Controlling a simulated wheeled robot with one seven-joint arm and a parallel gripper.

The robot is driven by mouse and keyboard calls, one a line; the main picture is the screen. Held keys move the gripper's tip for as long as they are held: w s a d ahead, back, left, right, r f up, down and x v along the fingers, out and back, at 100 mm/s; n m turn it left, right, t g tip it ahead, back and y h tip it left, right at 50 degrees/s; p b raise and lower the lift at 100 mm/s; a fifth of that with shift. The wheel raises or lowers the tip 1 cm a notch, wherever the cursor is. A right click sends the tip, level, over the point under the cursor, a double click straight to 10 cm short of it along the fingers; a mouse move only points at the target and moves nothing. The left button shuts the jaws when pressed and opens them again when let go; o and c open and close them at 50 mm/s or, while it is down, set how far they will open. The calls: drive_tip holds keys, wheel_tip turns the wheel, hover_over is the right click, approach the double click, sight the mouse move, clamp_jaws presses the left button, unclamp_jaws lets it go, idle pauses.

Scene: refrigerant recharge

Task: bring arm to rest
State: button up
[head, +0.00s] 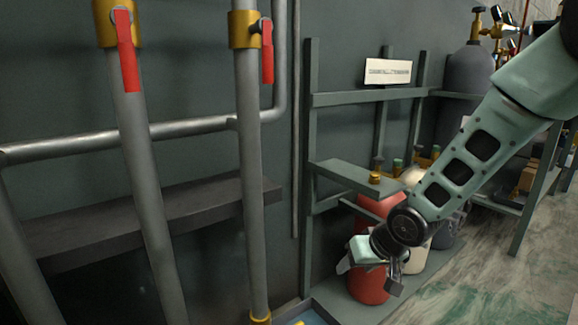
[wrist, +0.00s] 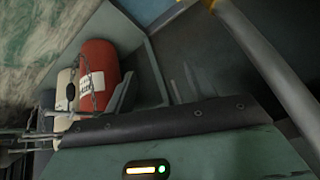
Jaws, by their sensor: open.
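My gripper (head: 368,277) hangs at the end of my pale green arm in the lower right middle of the head view. Its jaws are apart and I see nothing held between them. It is in front of a red cylinder (head: 369,288) on the rack's floor and hides part of it. I cannot tell whether it touches the cylinder. In the wrist view, the red cylinder (wrist: 97,73) has a white label and lies beyond a dark bar of my own wrist.
Two grey pipes (head: 248,150) with red-handled valves (head: 125,50) stand at left. A green rack (head: 345,177) holds several cylinders, including a tall grey one (head: 468,72). A white sign (head: 388,71) is on it. Bare floor (head: 480,270) shows at lower right.

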drive_tip(key=s+r+n+g+h+p, duration=0.15)
drive_tip(key=s+r, duration=0.35)
drive_tip(key=s, duration=0.5)
drive_tip(key=s+r+n+g+p, duration=0.2)
drive_tip(key=s+r, duration=0.2)
drive_tip(key=s, duration=0.6)
drive_tip(key=s+r+n+g+h+p, duration=0.15)
drive_tip(key=s+r, duration=0.35)
drive_tip(key=s, duration=0.6)
wheel_tip(320, 180, up, 37)
drive_tip(key=w+a+p, duration=0.1)
drive_tip(key=p, duration=3.5)
drive_tip(key=shift+p, duration=0.35)
drive_tip(key=shift+f, duration=0.1)
